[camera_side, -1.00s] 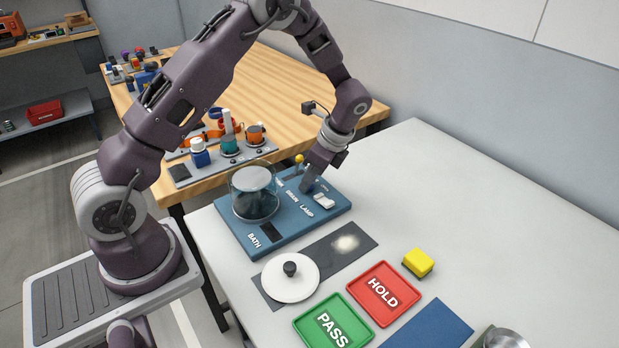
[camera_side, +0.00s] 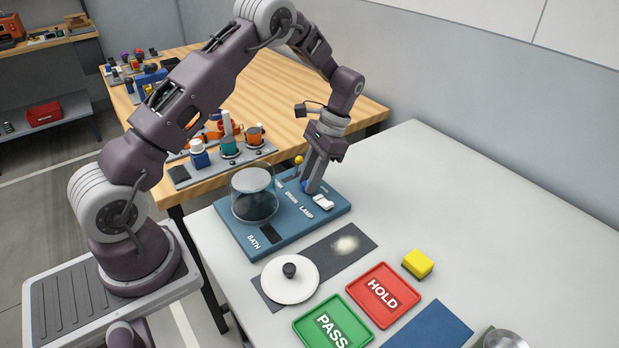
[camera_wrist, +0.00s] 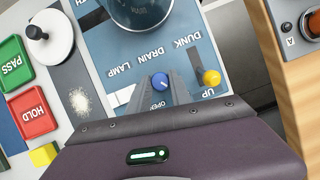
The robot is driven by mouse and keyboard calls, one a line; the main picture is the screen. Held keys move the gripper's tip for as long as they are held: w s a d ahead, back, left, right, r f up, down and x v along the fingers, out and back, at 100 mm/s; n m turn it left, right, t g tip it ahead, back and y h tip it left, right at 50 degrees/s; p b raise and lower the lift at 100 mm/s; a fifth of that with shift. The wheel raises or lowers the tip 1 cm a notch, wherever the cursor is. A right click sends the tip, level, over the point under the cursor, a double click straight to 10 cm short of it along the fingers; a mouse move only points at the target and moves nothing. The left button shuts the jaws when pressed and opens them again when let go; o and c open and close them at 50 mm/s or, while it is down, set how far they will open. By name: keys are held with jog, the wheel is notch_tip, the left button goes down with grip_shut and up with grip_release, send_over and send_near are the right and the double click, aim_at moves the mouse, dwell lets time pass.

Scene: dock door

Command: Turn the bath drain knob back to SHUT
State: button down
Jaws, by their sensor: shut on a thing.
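The blue drain knob (camera_wrist: 160,81) sits on the blue bath panel (camera_side: 275,239), by the DRAIN label. A pale mark shows on its top; I cannot tell surely which setting it faces. The word OPEN shows beside it in the wrist view; I cannot make out SHUT. My gripper (camera_side: 309,187) reaches down to the panel, its fingers on either side of the knob and shut on it. In the side view only a bit of blue shows at the fingertips.
A glass tank (camera_side: 254,194) stands on the panel left of my gripper. A yellow-topped lever (camera_wrist: 211,77) and the white lamp switch (camera_side: 323,202) are close by. A white lid (camera_side: 290,279), green PASS tray (camera_side: 306,323), red HOLD tray (camera_side: 407,297) and yellow sponge (camera_side: 418,263) lie in front.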

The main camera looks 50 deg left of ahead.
jog(key=shift+n+h, duration=0.4)
jog(key=shift+n, duration=0.6)
jog(key=c, duration=1.2)
grip_release()
jog(key=v, duration=0.7)
jog(key=shift+r, duration=0.15)
